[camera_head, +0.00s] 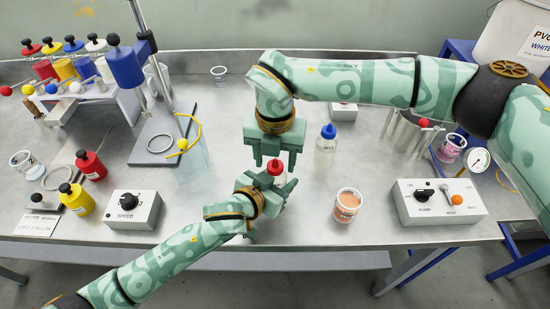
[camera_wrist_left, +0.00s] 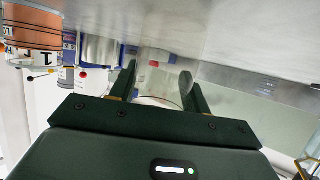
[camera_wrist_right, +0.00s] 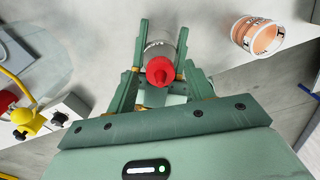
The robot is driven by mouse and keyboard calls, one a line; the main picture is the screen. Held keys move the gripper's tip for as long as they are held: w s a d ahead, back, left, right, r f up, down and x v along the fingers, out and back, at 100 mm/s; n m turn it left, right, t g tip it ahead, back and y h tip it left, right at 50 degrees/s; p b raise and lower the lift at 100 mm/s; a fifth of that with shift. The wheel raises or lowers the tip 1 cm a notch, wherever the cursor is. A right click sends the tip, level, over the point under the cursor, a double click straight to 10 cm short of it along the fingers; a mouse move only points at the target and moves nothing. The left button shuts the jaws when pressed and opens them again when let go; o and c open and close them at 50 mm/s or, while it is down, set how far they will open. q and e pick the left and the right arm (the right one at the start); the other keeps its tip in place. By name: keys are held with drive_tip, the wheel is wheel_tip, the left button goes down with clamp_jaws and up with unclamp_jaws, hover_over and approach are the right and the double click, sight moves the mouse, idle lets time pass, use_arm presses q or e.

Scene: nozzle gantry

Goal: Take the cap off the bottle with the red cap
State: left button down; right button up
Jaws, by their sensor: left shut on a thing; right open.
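The bottle's red cap (camera_head: 275,167) shows in the head view between my two grippers; the bottle body is mostly hidden there. My left gripper (camera_head: 268,188) is shut on the bottle, reaching in low from the front left. In the left wrist view a clear shape (camera_wrist_left: 158,88) lies between its fingers. My right gripper (camera_head: 278,150) is open above and behind the cap. In the right wrist view the red cap (camera_wrist_right: 160,71) sits on the clear bottle (camera_wrist_right: 161,47), between the spread fingers. I cannot tell whether either finger touches the cap.
A blue-capped bottle (camera_head: 326,140) stands right of the grippers, with an orange-filled cup (camera_head: 347,205) in front of it. A control box (camera_head: 438,202) is at the right, the speed box (camera_head: 133,209) at the left. A clear beaker (camera_head: 191,163) stands left of the grippers.

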wheel_tip(320, 180, up, 4)
drive_tip(key=shift+r, duration=0.1)
drive_tip(key=shift+c, duration=0.3)
wheel_tip(320, 180, up, 3)
drive_tip(key=m, duration=0.5)
drive_tip(key=shift+m, duration=0.7)
wheel_tip(320, 180, down, 8)
drive_tip(key=shift+r, duration=0.15)
drive_tip(key=c, duration=1)
drive_tip(key=n, duration=0.6)
